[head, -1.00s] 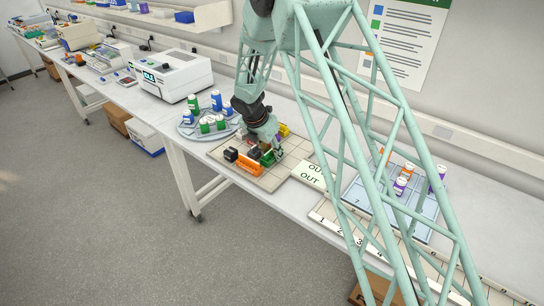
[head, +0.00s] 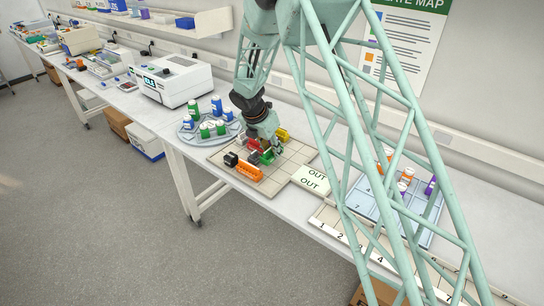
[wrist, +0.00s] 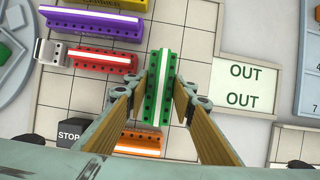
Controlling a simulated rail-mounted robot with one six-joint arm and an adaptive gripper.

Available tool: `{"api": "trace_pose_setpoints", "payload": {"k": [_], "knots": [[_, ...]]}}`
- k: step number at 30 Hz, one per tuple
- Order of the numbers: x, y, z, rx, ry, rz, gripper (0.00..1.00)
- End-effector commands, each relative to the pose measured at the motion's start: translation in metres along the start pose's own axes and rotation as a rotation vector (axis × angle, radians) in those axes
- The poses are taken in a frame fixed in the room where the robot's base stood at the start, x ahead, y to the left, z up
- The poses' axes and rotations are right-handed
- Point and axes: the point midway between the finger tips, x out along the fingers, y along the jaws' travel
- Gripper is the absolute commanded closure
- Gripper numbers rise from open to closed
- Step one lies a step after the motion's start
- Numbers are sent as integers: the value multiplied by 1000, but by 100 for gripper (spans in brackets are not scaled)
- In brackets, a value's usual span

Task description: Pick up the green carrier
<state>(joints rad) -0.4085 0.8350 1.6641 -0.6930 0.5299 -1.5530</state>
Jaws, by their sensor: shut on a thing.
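The green carrier (wrist: 164,66), a long block with a white stripe and dark holes along its sides, lies lengthwise between my fingers in the wrist view. My gripper (wrist: 164,84) is shut on its two long sides. In the head view the green carrier (head: 267,157) shows small beneath my gripper (head: 270,149), partly hidden by it. I cannot tell clearly how high it is above the grid board (head: 296,157).
A red carrier (wrist: 106,61) lies left of the green one and a purple carrier (wrist: 92,22) lies beyond it. An orange carrier (wrist: 139,143) and a black STOP block (wrist: 73,132) are at the near side. An OUT plate (wrist: 245,86) lies right.

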Motion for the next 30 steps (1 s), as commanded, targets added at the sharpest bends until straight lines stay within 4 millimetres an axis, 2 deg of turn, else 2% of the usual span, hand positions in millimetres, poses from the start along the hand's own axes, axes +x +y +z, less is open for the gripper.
{"api": "trace_pose_setpoints", "payload": {"k": [6, 13, 19, 30], "knots": [[-31, 0, 13, 2, -1, 2, 88], [-53, 0, 22, 1, -1, 1, 88], [-61, 0, 25, 1, 0, 1, 88], [-61, 0, 25, 1, 0, 0, 88]]}}
